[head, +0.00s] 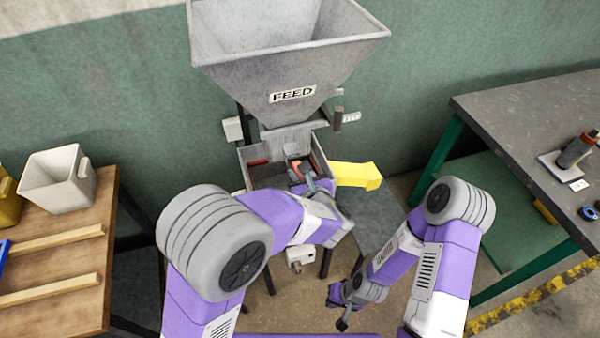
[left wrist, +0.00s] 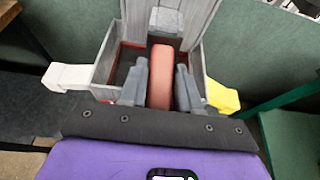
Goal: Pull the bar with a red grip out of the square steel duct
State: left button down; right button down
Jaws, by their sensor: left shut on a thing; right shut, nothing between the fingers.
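The square steel duct (head: 247,154) is the open grey box below the hopper; its wall also shows in the left wrist view (left wrist: 106,60). The red grip of the bar (left wrist: 161,76) stands between the fingers of my left gripper (left wrist: 160,85), which is shut on it inside the duct. In the head view the red grip (head: 297,166) is partly hidden by my left gripper (head: 308,180). The rest of the bar is hidden, so I cannot tell how deep it sits. My right gripper (head: 340,311) is shut and empty, low in front, apart from the duct.
A grey hopper marked FEED (head: 290,75) stands above the duct. A yellow spout (head: 355,175) sticks out at its right. A wooden bench (head: 60,270) with a white bin (head: 58,182) is at left. A dark workbench (head: 520,115) with a bottle (head: 577,150) is at right.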

pick_arm(q)
jog(key=s+d, duration=0.3)
jog(key=s, duration=0.5)
jog(key=shift+s, duration=0.35)
dwell(0.4)
jog(key=shift+r, duration=0.1)
jog(key=c, duration=0.7)
grip_release()
jog(key=p+v, duration=0.1)
jog(key=v, duration=0.6)
jog(key=shift+s, duration=0.35)
